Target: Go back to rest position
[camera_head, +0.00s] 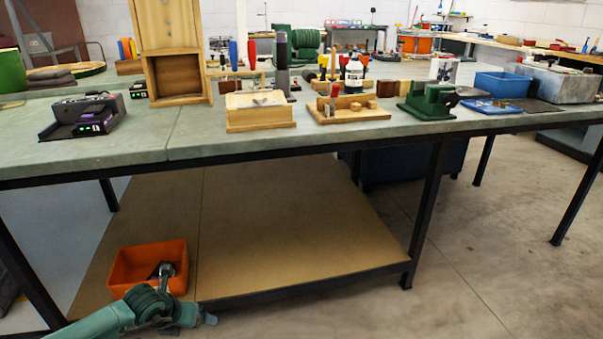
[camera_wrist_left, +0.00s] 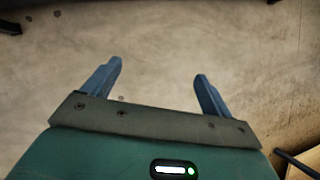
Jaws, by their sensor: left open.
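My left gripper (camera_head: 208,319) is low at the bottom of the head view, in front of the bench's lower shelf and just below the orange bin. In the left wrist view its two fingers (camera_wrist_left: 158,70) are spread apart with nothing between them. Bare concrete floor shows beyond the fingertips. My right gripper is in neither view.
The bench (camera_head: 130,145) has a wooden lower shelf (camera_head: 290,220) and black legs (camera_head: 425,215). An orange bin (camera_head: 121,275) stands on the shelf, close to my left arm. Tools and boxes crowd the bench top. The floor (camera_head: 480,280) at right is clear.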

